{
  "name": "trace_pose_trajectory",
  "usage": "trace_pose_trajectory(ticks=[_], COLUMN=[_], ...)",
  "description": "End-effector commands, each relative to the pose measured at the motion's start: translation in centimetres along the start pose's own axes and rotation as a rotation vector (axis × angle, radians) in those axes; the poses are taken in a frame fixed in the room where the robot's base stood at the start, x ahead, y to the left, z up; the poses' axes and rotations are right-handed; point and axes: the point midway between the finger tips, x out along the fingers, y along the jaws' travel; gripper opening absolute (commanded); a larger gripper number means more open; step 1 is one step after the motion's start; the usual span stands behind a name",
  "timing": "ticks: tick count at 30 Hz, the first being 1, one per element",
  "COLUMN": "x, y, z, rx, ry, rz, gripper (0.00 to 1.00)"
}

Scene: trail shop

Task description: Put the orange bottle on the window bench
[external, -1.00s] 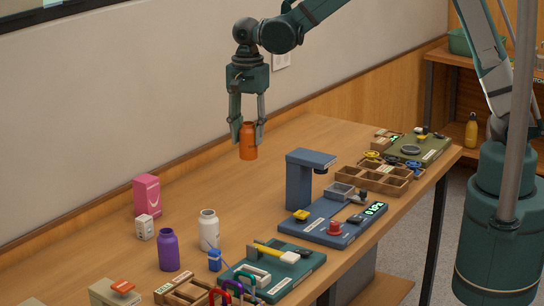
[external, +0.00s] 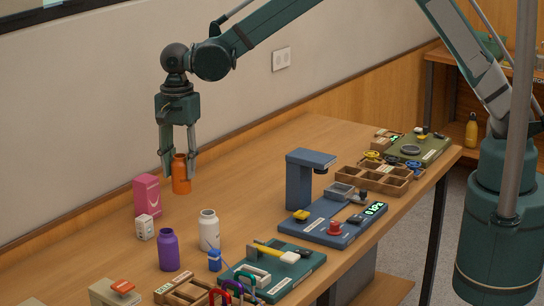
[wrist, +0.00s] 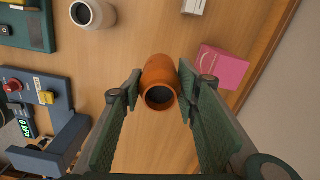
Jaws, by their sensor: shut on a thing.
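The orange bottle (external: 181,178) is upright between the fingers of my gripper (external: 179,165), near the wall side of the wooden bench (external: 262,150). My gripper is shut on it. In the wrist view the bottle (wrist: 159,85) shows its dark open mouth between the two green finger pads of my gripper (wrist: 158,92). I cannot tell whether its base touches the bench top.
A pink box (external: 147,196) and a small white box (external: 145,227) stand just left of the bottle. A white bottle (external: 209,231) and a purple bottle (external: 168,250) stand in front. A blue press station (external: 305,180) is to the right. Bench between is clear.

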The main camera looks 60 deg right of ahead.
Motion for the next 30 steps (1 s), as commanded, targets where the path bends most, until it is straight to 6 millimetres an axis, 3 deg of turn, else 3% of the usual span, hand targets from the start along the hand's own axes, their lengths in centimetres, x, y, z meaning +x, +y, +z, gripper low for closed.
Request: trace_pose_trajectory(ticks=[19, 30], x=[0.3, 4.7], y=[0.0, -0.1], z=[0.1, 0.1], rx=[0.0, 0.0], ry=[0.0, 0.0], rz=[0.0, 0.0], gripper=[0.17, 0.17])
